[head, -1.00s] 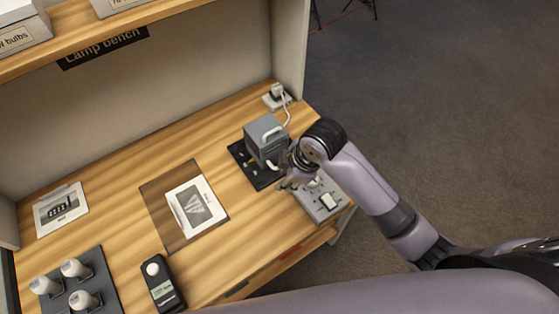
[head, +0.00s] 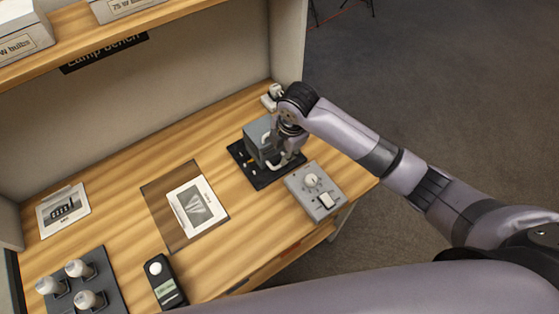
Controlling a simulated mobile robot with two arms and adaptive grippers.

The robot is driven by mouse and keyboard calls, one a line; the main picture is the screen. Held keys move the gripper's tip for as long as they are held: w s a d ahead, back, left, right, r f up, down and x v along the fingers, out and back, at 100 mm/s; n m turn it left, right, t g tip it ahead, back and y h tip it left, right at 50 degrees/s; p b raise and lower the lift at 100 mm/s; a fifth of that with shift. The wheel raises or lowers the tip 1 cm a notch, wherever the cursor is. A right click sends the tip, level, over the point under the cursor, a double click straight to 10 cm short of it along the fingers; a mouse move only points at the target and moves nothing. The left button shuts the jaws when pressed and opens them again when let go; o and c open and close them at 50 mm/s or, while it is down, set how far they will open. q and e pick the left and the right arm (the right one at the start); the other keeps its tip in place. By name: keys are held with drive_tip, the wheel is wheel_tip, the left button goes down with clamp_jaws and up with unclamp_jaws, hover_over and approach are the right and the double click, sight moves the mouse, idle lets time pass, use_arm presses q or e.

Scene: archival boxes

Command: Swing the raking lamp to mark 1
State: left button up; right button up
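The raking lamp (head: 257,141) is a grey box-shaped housing on a black base plate (head: 266,179) at the right part of the bench. Small marks show on the plate, too small to read. A white handle (head: 276,164) sticks out low at the lamp's front. My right gripper (head: 291,143) points down at the lamp's right side, close against the housing and above the plate. Its fingers are mostly hidden or too small, so I cannot tell whether they are open or touch the lamp. My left gripper is not in view.
A grey control box (head: 315,191) with a knob and a switch stands just in front of the plate. A framed print (head: 197,205) lies on a brown mat. A meter (head: 166,283), a bulb tray (head: 103,273) and a card (head: 63,210) are further left. A plug (head: 273,92) is behind.

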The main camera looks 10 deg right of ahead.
sight(279, 166)
drive_tip(key=f, duration=0.3)
drive_tip(key=w+f, duration=0.1)
drive_tip(key=f, duration=0.2)
drive_tip(key=f+p, duration=0.1)
drive_tip(key=f, duration=0.2)
drive_tip(key=shift+w+a+f, duration=0.4)
drive_tip(key=shift+c, duration=0.5)
clamp_jaws()
